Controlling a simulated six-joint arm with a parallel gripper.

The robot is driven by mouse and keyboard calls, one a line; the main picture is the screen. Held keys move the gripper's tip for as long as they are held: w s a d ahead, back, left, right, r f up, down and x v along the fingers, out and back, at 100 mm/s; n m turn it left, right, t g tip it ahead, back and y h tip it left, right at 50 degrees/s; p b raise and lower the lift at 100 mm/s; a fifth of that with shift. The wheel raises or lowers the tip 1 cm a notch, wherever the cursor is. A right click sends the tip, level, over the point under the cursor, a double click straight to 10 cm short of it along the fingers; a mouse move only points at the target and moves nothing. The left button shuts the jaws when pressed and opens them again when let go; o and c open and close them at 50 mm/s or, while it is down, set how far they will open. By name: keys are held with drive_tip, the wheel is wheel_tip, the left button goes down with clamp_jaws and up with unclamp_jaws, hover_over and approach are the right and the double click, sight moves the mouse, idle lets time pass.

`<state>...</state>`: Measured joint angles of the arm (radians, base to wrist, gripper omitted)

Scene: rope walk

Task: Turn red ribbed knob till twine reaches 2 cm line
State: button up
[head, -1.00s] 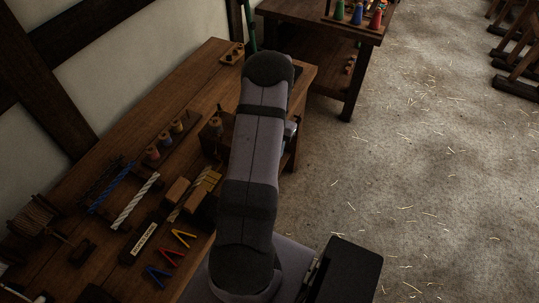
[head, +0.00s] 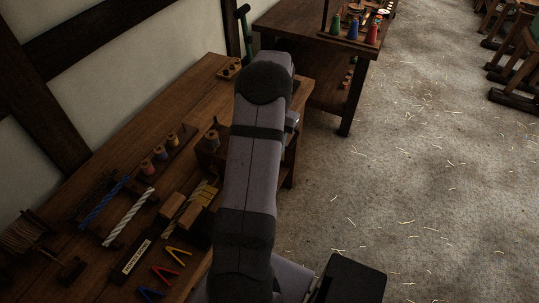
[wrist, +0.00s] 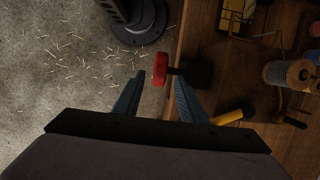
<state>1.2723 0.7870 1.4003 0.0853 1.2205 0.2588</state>
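In the wrist view a red knob (wrist: 160,73) sits on a short dark shaft at the bench edge. Ribs on it are too small to make out. My gripper (wrist: 159,76) is open, its two blue-grey fingers on either side of the knob near the tips. A gap shows at the left finger; whether the right one touches cannot be told. A spool of pale twine (wrist: 289,73) is at the right of the wrist view. The 2 cm line cannot be made out. In the head view my arm hides the knob and gripper.
The wooden bench (head: 190,100) carries rope samples, small spools (head: 160,152) and coloured V-shaped pieces (head: 164,274). A yellow-handled tool (wrist: 234,115) lies near the right finger. Straw-strewn floor (head: 420,170) is open at right. A second table (head: 290,22) stands beyond.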

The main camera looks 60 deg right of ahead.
drive_tip(key=shift+w+r, duration=0.1)
drive_tip(key=shift+w, duration=0.05)
drive_tip(key=shift+n+h, duration=0.3)
drive_tip(key=shift+h, duration=0.6)
drive_tip(key=a, duration=0.1)
drive_tip(key=a+r+b, duration=0.1)
drive_tip(key=a, duration=0.1)
drive_tip(key=a+r, duration=0.1)
drive_tip(key=shift+s+a, duration=0.3)
drive_tip(key=shift+a, duration=0.05)
drive_tip(key=shift+s+f, duration=0.2)
drive_tip(key=shift+f, duration=0.55)
drive_tip(key=shift+w+d+f+h, duration=0.15)
drive_tip(key=shift+d+h, duration=0.15)
drive_tip(key=shift+d, duration=0.3)
drive_tip(key=shift+w+d+f+h, duration=0.15)
drive_tip(key=shift+d+h, duration=0.15)
drive_tip(key=shift+d, duration=0.25)
drive_tip(key=shift+d+r, duration=0.1)
drive_tip(key=shift+f+p, duration=1.1)
drive_tip(key=shift+f, duration=2.6)
